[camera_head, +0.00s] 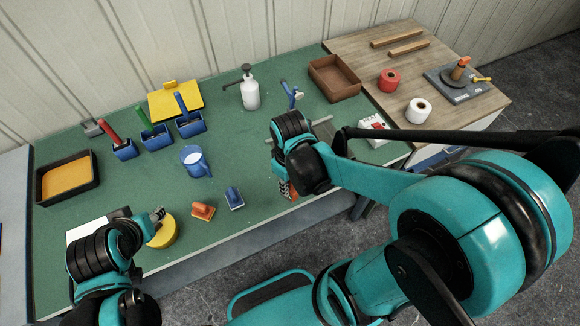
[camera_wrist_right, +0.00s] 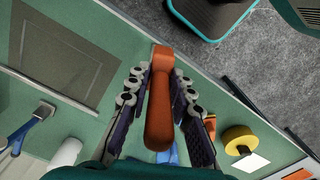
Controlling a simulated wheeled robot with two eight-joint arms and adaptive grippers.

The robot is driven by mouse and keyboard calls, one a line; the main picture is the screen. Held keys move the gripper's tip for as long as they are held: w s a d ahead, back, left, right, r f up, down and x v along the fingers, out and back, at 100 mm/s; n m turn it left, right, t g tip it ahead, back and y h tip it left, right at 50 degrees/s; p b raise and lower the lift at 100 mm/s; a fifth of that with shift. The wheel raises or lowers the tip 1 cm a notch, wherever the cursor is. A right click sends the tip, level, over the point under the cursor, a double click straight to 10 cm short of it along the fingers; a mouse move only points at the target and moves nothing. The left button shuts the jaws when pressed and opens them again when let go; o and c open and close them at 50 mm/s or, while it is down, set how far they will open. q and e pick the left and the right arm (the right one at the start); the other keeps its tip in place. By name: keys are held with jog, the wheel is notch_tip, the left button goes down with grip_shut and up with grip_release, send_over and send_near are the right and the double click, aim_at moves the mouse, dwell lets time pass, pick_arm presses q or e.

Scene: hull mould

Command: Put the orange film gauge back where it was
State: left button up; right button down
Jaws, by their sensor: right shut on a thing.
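An orange handle-shaped piece, which I take for the film gauge (camera_wrist_right: 160,100), is between the fingers of my right gripper (camera_wrist_right: 160,92). The fingers press on it from both sides. In the head view my right gripper (camera_head: 287,186) is over the front part of the green table, and only a sliver of orange shows at its fingers. My left gripper (camera_head: 157,214) is at the front left, beside a yellow round piece (camera_head: 163,234); whether its jaws are open is unclear. A grey outlined rectangle (camera_wrist_right: 75,52) shows on the table in the wrist view.
An orange block-like tool (camera_head: 203,211) and a blue one (camera_head: 234,198) lie left of my right gripper. A blue jug (camera_head: 195,161), a white pump bottle (camera_head: 249,92) and a brown tray (camera_head: 334,78) stand behind. A wooden bench (camera_head: 400,60) adjoins at the right.

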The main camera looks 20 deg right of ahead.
jog(key=shift+w+d+f, duration=0.15)
jog(key=shift+w+d, duration=0.15)
jog(key=shift+w, duration=0.15)
jog(key=shift+w+a+f+b, duration=0.7)
jog(key=shift+w+f, duration=0.95)
jog(key=shift+f, duration=0.1)
jog(key=shift+w+a+f+b, duration=0.65)
jog(key=shift+w+f+b, duration=0.05)
jog(key=shift+w+f, duration=1)
jog(key=shift+w+a+f+b, duration=0.7)
jog(key=shift+w+f, duration=0.95)
jog(key=shift+f, duration=0.1)
pick_arm(q)
jog(key=f, duration=0.4)
jog(key=shift+w+d, duration=0.25)
jog(key=shift+d, duration=0.1)
jog(key=shift+f, duration=0.1)
pick_arm(e)
jog(key=shift+f, duration=0.2)
jog(key=c, duration=1.3)
grip_release()
jog(key=shift+c, duration=0.2)
pick_arm(q)
jog(key=shift+f, duration=0.1)
pick_arm(e)
jog(key=shift+r, duration=0.1)
